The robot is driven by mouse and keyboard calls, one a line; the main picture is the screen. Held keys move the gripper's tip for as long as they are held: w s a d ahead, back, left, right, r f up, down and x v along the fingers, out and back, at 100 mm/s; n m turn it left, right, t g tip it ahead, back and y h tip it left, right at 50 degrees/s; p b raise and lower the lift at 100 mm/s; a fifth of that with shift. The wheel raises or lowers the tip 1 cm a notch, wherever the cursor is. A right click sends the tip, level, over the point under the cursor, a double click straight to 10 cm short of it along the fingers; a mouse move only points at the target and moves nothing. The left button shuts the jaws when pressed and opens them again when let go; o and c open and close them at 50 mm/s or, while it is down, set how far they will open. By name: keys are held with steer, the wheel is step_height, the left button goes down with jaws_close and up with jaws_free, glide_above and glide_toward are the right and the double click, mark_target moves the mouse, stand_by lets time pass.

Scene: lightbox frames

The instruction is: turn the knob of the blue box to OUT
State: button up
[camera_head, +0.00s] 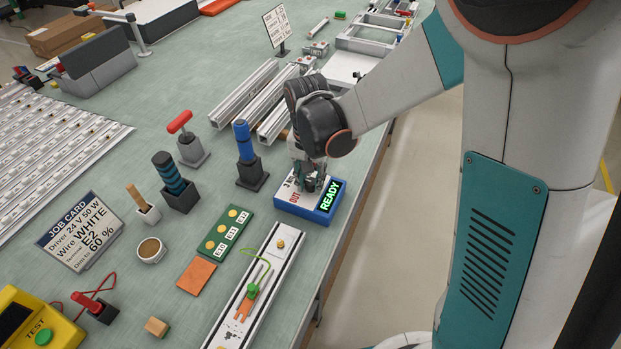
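The blue box (288,208) sits on the green-grey bench near its right edge. Its white top carries a red OUT label, another partly covered label, and a dark display with green READY text. My gripper (310,186) is lowered onto the top of the box from above. The knob is hidden under my gripper, so I cannot tell how it points. I also cannot tell whether the fingers are open or shut on the knob.
A blue-handled tool in a black holder (249,172) stands close to the left of the box. A green board (226,234) and a white rail (257,293) lie nearer the front. Aluminium profiles (244,93) lie behind. A job card (80,231) stands at left.

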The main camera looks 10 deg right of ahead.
mark_target(310, 184)
steer(key=shift+n, duration=0.3)
steer(key=n, duration=0.9)
stand_by(0.3)
steer(key=shift+n, duration=0.5)
steer(key=o, duration=1.1)
steer(key=shift+r, duration=0.1)
steer(key=r, duration=1.2)
steer(key=shift+s+a, duration=0.1)
steer(key=shift+s, duration=0.1)
